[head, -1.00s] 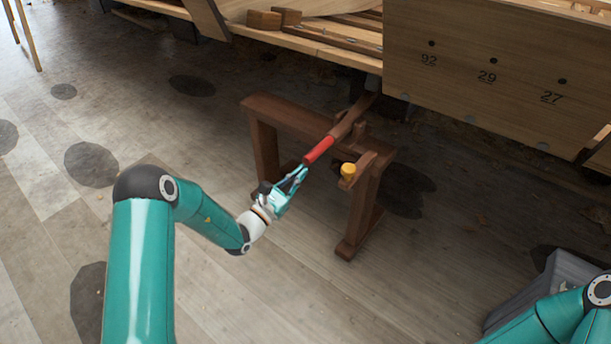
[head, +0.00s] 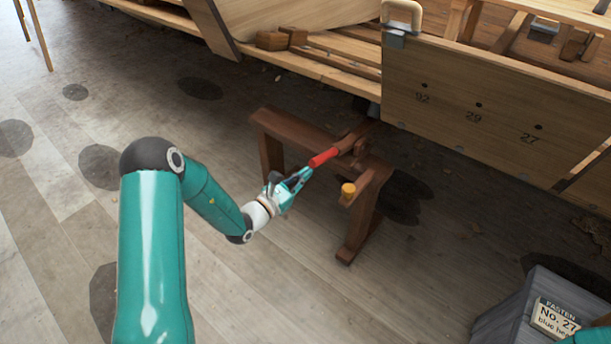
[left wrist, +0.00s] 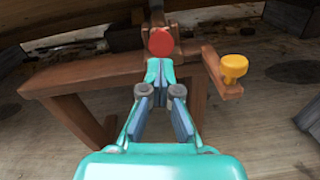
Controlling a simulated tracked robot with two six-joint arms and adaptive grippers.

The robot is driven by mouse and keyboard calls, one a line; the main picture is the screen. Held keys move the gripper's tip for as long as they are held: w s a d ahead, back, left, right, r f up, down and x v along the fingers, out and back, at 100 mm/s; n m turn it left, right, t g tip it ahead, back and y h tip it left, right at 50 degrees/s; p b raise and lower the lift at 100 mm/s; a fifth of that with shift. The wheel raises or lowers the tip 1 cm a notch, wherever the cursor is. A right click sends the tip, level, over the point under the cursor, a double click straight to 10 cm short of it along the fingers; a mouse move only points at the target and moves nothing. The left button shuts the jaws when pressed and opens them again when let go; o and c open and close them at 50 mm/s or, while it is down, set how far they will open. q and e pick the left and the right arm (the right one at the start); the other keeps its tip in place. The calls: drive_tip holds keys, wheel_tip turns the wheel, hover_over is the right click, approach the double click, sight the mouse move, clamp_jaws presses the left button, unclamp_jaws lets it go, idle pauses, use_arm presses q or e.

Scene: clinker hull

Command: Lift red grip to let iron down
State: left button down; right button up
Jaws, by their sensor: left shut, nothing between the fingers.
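The red grip (head: 323,158) is the near end of a brown wooden lever (head: 357,134) that lies across a low brown trestle (head: 292,126). My left gripper (head: 306,172) is shut and empty, its tips close to the near end of the red grip. In the left wrist view the grip's round red end (left wrist: 161,41) shows just beyond the closed fingertips (left wrist: 160,68); I cannot tell whether they touch. A yellow knob (head: 348,189) sits on the trestle's near side arm. I cannot make out the iron. My right gripper is out of view.
A grey bin (head: 510,305) with a label is at the lower right. The floor left of and in front of the trestle is clear.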

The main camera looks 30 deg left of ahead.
use_arm(q)
drive_tip(key=shift+w+r, duration=0.3)
drive_tip(key=shift+r, duration=0.25)
wheel_tip(320, 180, down, 6)
drive_tip(key=s+r+b, duration=0.1)
drive_tip(key=b, duration=0.3)
drive_tip(key=p+v, duration=0.2)
drive_tip(key=v, duration=0.8)
drive_tip(key=shift+s+a+r+p, duration=0.25)
drive_tip(key=shift+a+p, duration=0.1)
drive_tip(key=shift+a, duration=0.1)
drive_tip(key=shift+d, duration=0.1)
